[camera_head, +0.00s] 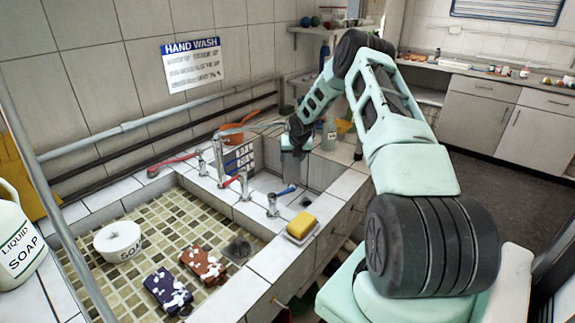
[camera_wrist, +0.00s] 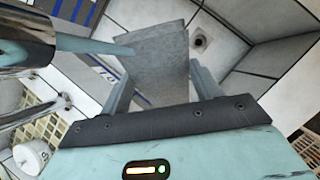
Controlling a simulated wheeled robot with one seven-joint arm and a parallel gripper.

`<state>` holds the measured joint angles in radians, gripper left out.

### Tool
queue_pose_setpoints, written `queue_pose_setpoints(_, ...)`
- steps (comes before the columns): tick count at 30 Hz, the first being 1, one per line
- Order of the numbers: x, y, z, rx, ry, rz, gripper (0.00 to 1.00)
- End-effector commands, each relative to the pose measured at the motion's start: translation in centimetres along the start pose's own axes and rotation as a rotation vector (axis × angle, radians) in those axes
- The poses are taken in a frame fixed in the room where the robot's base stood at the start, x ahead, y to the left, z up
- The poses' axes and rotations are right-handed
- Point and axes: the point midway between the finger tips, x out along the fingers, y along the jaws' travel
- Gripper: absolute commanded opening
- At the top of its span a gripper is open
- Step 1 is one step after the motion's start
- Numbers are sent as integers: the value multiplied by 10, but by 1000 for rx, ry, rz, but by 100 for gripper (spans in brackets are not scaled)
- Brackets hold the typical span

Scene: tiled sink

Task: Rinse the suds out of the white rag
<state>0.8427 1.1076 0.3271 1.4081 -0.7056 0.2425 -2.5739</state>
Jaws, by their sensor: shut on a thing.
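My gripper (camera_head: 295,147) is over the smaller right-hand basin (camera_head: 322,173), shut on a pale grey cloth that seems to be the white rag (camera_head: 292,166). In the wrist view the rag (camera_wrist: 160,68) hangs flat between my two fingers, above the basin floor and near its drain (camera_wrist: 199,40). I see no clear suds on its visible face; its other side is hidden. A chrome tap (camera_wrist: 35,62) is close beside the rag on the left in the wrist view.
The mosaic basin (camera_head: 150,215) holds a white soap tub (camera_head: 118,241), a purple sudsy rag (camera_head: 168,289) and a brown sudsy rag (camera_head: 203,264). Taps with red and blue handles (camera_head: 283,191) stand between the basins. A yellow sponge (camera_head: 301,224) lies on the front ledge.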

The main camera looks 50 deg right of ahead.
Motion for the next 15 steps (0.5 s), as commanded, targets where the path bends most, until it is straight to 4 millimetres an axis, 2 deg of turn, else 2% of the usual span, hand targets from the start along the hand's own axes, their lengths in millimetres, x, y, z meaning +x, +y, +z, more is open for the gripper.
queue_pose_setpoints(15, -17, 0, -36, -3, 0, 0, 40)
